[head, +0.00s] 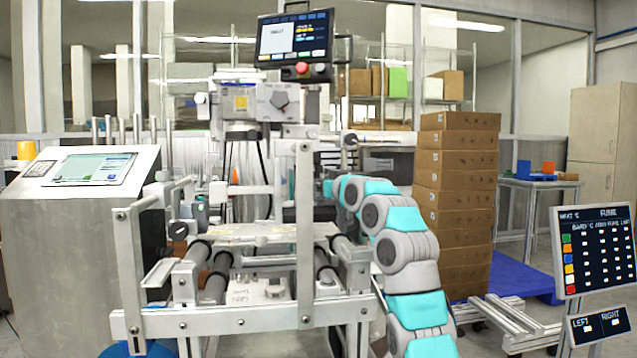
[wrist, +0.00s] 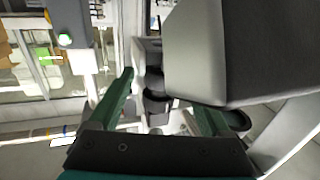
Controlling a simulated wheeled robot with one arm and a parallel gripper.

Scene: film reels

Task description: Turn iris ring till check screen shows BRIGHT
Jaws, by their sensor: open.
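My gripper (wrist: 158,92) shows its two green fingers spread apart in the wrist view. A dark, ribbed round part (wrist: 155,82), possibly the iris ring, shows between and beyond them. I cannot tell whether either finger touches it. In the head view my arm reaches left into the middle of the machine (head: 305,240), and the gripper end is hard to make out there. A black screen (head: 295,38), possibly the check screen, stands on top of the machine. It has a white panel and small coloured text, too small to read surely.
A large grey block (wrist: 225,50) fills the upper right of the wrist view, close to the right finger. A console (head: 90,168) stands at left. A stack of cardboard boxes (head: 458,200) stands right of my arm. A chart board (head: 597,250) is at far right.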

